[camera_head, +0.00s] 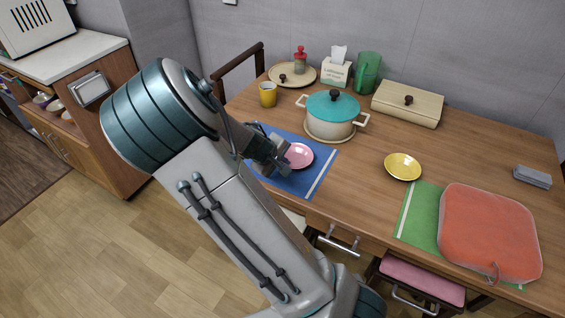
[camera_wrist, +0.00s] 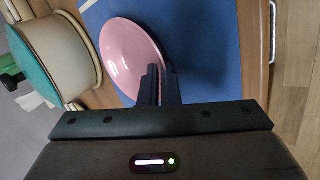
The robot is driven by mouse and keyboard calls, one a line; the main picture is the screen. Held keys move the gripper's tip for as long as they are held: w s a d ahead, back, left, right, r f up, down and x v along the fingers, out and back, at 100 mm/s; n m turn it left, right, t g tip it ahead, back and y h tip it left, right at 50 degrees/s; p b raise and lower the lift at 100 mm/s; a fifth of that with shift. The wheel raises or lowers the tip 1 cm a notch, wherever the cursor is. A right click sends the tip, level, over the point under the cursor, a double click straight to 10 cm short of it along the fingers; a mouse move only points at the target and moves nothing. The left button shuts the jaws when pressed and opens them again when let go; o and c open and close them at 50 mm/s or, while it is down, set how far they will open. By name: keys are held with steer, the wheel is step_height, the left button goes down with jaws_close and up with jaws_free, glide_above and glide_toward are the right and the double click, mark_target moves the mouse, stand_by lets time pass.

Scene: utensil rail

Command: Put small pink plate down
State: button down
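The small pink plate (camera_head: 298,156) is over the blue placemat (camera_head: 313,181) on the table's left front part. It also shows in the wrist view (camera_wrist: 128,52), with the blue placemat (camera_wrist: 208,45) behind it. My gripper (camera_wrist: 161,76) has its two fingers close together at the plate's near rim and appears shut on it. In the head view my gripper (camera_head: 280,158) is at the plate's left side. I cannot tell whether the plate touches the placemat.
A cream pot with a teal lid (camera_head: 333,112) stands just behind the placemat. A yellow cup (camera_head: 268,94) is behind left. A yellow plate (camera_head: 403,167), a green placemat (camera_head: 415,219) and a red cushion (camera_head: 488,235) are to the right. The table's front edge is near.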

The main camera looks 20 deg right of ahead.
steer(key=shift+f, duration=0.2)
steer(key=c, duration=1.9)
jaws_free()
steer(key=shift+r, duration=0.1)
steer(key=shift+c, duration=0.2)
steer(key=shift+r, duration=0.25)
steer(key=p+v, duration=0.2)
steer(key=v, duration=1)
steer(key=s+r+m+y, duration=0.2)
steer(key=s+r+y, duration=0.1)
steer(key=s, duration=0.6)
steer(key=s+a+r+m+g+y, duration=0.1)
steer(key=s+r+m+y, duration=0.2)
steer(key=s, duration=0.7)
step_height(320, 180, up, 2)
steer(key=shift+s+a+r+y, duration=0.2)
steer(key=shift+s+a+y, duration=0.1)
steer(key=shift+s+y, duration=0.1)
